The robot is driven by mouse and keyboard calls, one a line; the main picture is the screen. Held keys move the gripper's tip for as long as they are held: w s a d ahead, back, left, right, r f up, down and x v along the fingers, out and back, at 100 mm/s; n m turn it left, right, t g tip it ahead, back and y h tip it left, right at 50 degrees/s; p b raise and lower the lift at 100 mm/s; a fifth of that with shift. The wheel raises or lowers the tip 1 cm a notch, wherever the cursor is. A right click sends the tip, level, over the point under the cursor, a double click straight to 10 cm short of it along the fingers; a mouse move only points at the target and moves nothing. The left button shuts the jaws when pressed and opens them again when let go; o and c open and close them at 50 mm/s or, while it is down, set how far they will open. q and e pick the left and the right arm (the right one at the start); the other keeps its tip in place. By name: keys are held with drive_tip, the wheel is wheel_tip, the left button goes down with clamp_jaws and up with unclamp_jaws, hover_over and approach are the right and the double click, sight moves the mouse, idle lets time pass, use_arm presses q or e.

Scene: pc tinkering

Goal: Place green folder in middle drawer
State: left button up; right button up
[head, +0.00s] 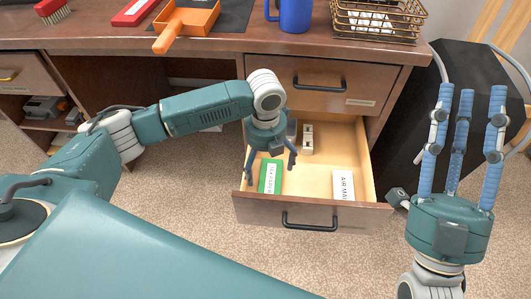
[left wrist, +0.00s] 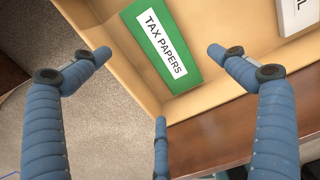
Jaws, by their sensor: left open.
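The green folder (head: 268,178), with a white label reading "TAX PAPERS", lies in the left front part of the open drawer (head: 312,214). It also shows in the left wrist view (left wrist: 190,68), close to the drawer's side wall. The open drawer sits below a closed one with a black handle. My left gripper (head: 270,172) is open above the folder, fingers pointing down and spread, with nothing between them. I cannot tell if any finger touches the folder. My right gripper (head: 466,95) is open and empty at the right, its fingers pointing up.
A white box (head: 343,185) lies at the drawer's right, and a small pale object (head: 307,139) lies further back. The desktop holds a blue mug (head: 295,14), an orange dustpan (head: 186,20) and a wire basket (head: 376,20). A black case stands right of the desk.

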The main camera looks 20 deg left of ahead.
use_arm(q)
drive_tip(key=shift+r+p, duration=0.5)
drive_tip(key=shift+r, duration=1.1)
use_arm(e)
drive_tip(key=w+f+g+h, duration=0.1)
drive_tip(key=w+f+g, duration=0.2)
drive_tip(key=f, duration=0.3)
drive_tip(key=shift+w+a+g, duration=0.25)
drive_tip(key=shift+w+g, duration=0.15)
drive_tip(key=shift+w, duration=0.4)
drive_tip(key=shift+f, duration=0.15)
